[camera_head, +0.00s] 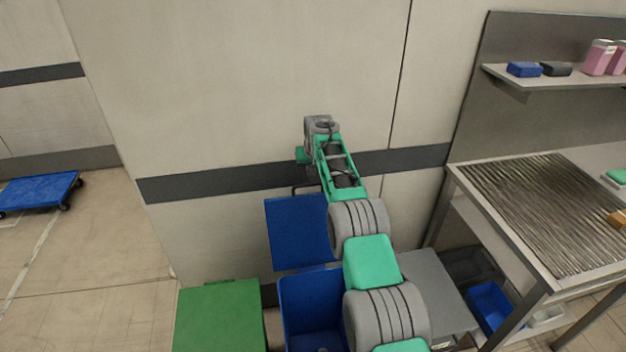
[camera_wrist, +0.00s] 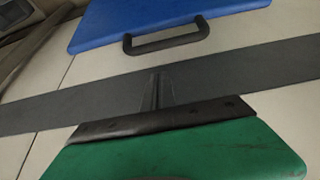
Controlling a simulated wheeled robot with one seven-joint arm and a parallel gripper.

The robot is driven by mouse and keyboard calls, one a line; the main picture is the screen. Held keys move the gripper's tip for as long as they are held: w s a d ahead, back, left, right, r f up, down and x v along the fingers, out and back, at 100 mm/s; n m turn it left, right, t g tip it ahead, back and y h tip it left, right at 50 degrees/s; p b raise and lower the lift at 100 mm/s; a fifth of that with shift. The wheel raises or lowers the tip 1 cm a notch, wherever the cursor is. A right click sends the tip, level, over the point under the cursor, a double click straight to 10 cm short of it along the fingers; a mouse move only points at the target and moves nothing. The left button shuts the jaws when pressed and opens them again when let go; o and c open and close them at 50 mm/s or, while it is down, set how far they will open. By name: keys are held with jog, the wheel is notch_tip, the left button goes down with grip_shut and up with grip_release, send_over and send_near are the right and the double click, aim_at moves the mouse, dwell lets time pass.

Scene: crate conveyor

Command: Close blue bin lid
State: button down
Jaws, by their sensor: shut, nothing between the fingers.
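The blue bin (camera_head: 312,300) stands open on the floor against the wall. Its blue lid (camera_head: 297,232) is raised, tilted up toward the wall behind the bin. The lid's dark handle (camera_head: 303,188) is at its upper edge. In the wrist view the lid (camera_wrist: 160,18) fills the top, with its handle (camera_wrist: 167,38) hanging toward my gripper. My gripper (camera_wrist: 157,76) is shut and empty, apart from the handle. In the head view my arm reaches over the bin and covers its right side and part of the lid; the fingertips are hidden there.
A green bin (camera_head: 218,315) with a closed lid stands left of the blue bin. A grey bin (camera_head: 432,285) stands on the right, partly behind my arm. A roller conveyor (camera_head: 545,215) and a shelf (camera_head: 560,78) are farther right. A blue dolly (camera_head: 38,192) and open floor lie left.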

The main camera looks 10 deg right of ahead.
jog(key=s, duration=0.3)
jog(key=shift+s+f, duration=0.1)
jog(key=shift+f, duration=0.05)
dwell(0.4)
